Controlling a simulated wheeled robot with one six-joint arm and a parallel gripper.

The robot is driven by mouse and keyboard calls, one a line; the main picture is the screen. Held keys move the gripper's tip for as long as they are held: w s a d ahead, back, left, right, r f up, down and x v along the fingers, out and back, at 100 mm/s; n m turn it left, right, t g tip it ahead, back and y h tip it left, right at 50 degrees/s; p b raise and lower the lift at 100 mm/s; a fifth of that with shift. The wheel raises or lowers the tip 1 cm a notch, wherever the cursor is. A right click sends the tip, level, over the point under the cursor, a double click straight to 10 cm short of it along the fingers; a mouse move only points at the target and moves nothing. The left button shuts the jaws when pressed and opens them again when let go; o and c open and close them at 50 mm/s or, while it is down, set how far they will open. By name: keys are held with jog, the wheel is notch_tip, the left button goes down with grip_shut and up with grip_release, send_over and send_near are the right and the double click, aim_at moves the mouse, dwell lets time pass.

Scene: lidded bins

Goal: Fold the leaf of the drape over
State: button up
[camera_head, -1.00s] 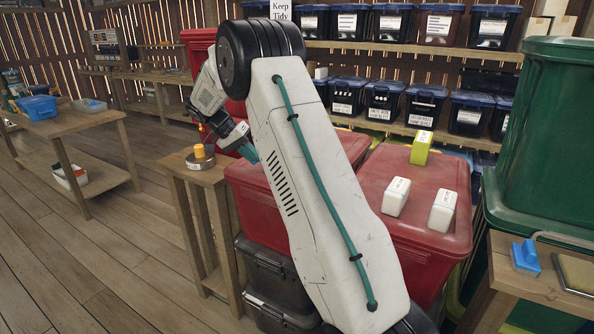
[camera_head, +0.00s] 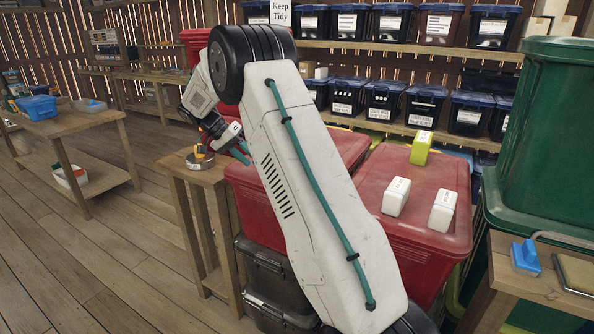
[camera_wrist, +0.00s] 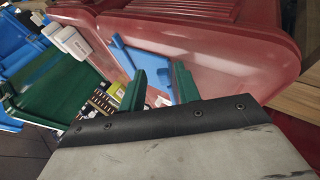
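A blue flat angular piece (camera_wrist: 136,62) lies on a red bin lid (camera_wrist: 215,45) in the wrist view; it may be the drape, but I cannot tell its leaf from the rest. My gripper's two green fingers (camera_wrist: 158,75) are apart, with the blue piece showing between and beyond them. Nothing shows gripped. In the head view my gripper (camera_head: 240,155) is mostly hidden by my arm, at the left end of the left red bin (camera_head: 258,198). The blue piece is hidden there.
A wooden stand (camera_head: 205,190) bears a round tin (camera_head: 200,161) and a yellow object, close to my wrist. Two white boxes (camera_head: 396,197) and a yellow-green box (camera_head: 421,148) stand on the right red bin (camera_head: 400,230). A large green bin (camera_head: 550,140) is at the right.

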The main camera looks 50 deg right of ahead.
jog(key=shift+a+r, duration=0.5)
jog(key=shift+r, duration=0.35)
jog(key=shift+a+r, duration=0.5)
jog(key=shift+r, duration=0.3)
jog(key=shift+a+r, duration=0.5)
jog(key=shift+r, duration=0.35)
jog(key=shift+c, duration=0.2)
